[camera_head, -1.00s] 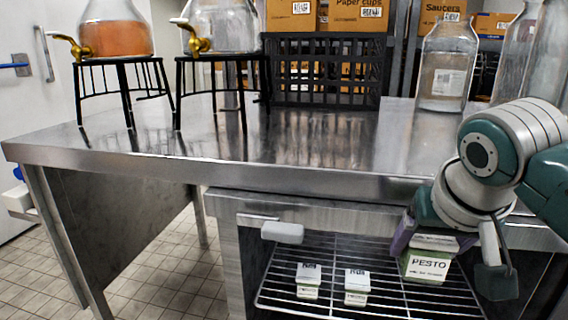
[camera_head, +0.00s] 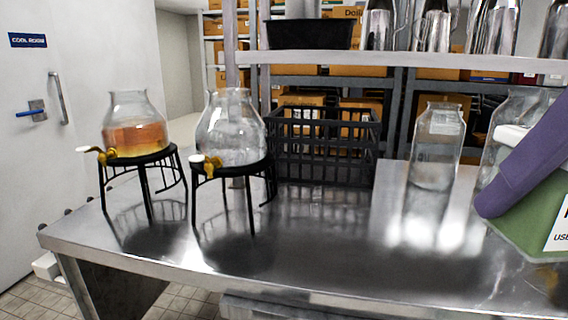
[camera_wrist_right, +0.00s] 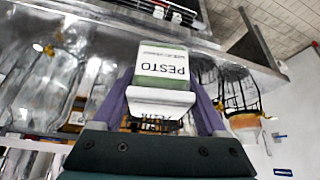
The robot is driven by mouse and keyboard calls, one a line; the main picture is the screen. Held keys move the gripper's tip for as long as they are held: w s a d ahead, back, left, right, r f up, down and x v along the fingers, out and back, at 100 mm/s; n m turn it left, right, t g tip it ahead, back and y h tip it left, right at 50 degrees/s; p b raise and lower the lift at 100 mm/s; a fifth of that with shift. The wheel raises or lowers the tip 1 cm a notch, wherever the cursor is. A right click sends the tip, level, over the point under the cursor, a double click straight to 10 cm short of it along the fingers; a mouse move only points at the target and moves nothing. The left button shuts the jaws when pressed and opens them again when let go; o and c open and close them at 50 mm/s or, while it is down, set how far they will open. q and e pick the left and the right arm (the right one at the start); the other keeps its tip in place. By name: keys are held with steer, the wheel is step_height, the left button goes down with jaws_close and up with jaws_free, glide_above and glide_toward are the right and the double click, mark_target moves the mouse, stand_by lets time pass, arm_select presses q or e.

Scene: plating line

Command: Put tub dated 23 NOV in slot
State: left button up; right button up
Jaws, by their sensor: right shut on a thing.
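The tub (camera_head: 525,218) is green with a white label and shows at the right edge of the head view, partly cut off. Its label begins "USE" there, and I cannot read a date. In the right wrist view the tub (camera_wrist_right: 160,68) shows a PESTO label and a white lid, upside down in the picture. My right gripper (camera_wrist_right: 160,100) is shut on it, with a purple finger on each side. In the head view one purple finger lies across the tub, above the table's right part. My left gripper is not in view. No slot can be made out.
The steel table (camera_head: 330,255) has clear room in front. Two glass dispensers (camera_head: 135,125) (camera_head: 232,125) on black stands are at left. A black crate (camera_head: 322,150) and glass jars (camera_head: 436,150) stand towards the back. A shelf (camera_head: 400,61) runs above.

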step_height(320, 180, up, 37)
steer(key=s+n+g+y+p, duration=0.2)
steer(key=n+p, duration=0.8)
steer(key=p, duration=2.5)
steer(key=y, duration=0.2)
steer(key=shift+s+n+y+p, duration=0.25)
steer(key=shift+n+y+p, duration=0.15)
steer(key=shift+r, duration=0.1)
